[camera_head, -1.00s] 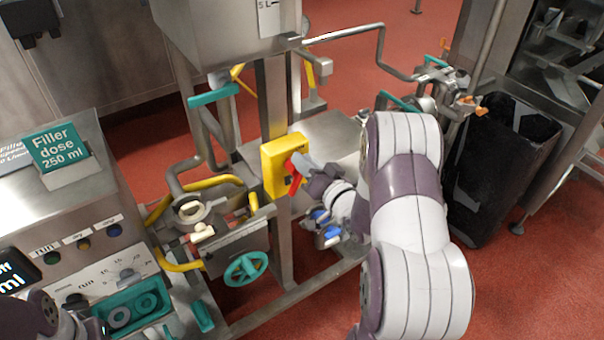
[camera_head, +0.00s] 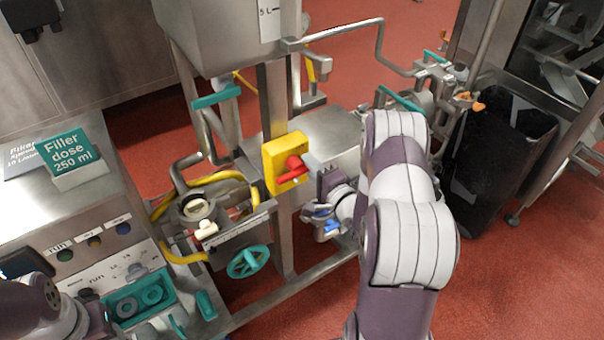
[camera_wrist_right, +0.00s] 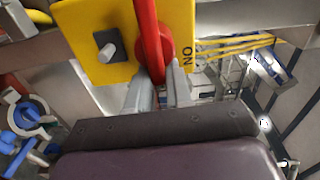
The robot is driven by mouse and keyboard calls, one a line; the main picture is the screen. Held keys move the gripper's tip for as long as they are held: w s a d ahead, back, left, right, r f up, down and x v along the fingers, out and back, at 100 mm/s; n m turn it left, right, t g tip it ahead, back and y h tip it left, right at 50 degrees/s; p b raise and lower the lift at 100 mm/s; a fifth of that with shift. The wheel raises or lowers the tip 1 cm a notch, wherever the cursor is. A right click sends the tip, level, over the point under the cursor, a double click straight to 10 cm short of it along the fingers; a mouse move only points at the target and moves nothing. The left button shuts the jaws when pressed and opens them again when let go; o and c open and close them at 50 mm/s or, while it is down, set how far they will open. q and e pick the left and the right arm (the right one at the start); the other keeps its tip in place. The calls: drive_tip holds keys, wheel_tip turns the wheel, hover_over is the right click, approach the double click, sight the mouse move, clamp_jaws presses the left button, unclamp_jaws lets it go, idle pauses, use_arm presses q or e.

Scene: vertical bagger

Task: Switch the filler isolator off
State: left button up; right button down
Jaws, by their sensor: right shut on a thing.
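The filler isolator (camera_head: 275,155) is a yellow box on a steel post in the middle of the head view. Its red handle (camera_head: 293,172) lies close to level, slanting slightly. My right gripper (camera_head: 314,168) reaches it from the right and is shut on the handle. In the right wrist view the yellow plate (camera_wrist_right: 100,25) fills the top, with "ON" printed at its right edge. The red handle (camera_wrist_right: 150,40) runs down between the fingers of the right gripper (camera_wrist_right: 158,85). Only part of my left arm shows at the lower left; its jaws are not visible.
Yellow hoses and a teal handwheel (camera_head: 248,262) sit left of and below the isolator. A control cabinet with a "Filler dose 250 ml" sign (camera_head: 72,155) stands at the left. A black bin (camera_head: 495,165) stands at the right. Red floor is open at the lower right.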

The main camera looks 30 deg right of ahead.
drive_tip(key=c, duration=0.9)
unclamp_jaws()
drive_tip(key=shift+a+f, duration=0.15)
drive_tip(key=shift+f, duration=0.2)
drive_tip(key=shift+o, duration=0.2)
drive_tip(key=shift+r, duration=0.25)
drive_tip(key=s, duration=0.3)
drive_tip(key=s+p, duration=0.1)
drive_tip(key=s, duration=0.1)
drive_tip(key=shift+d, duration=0.3)
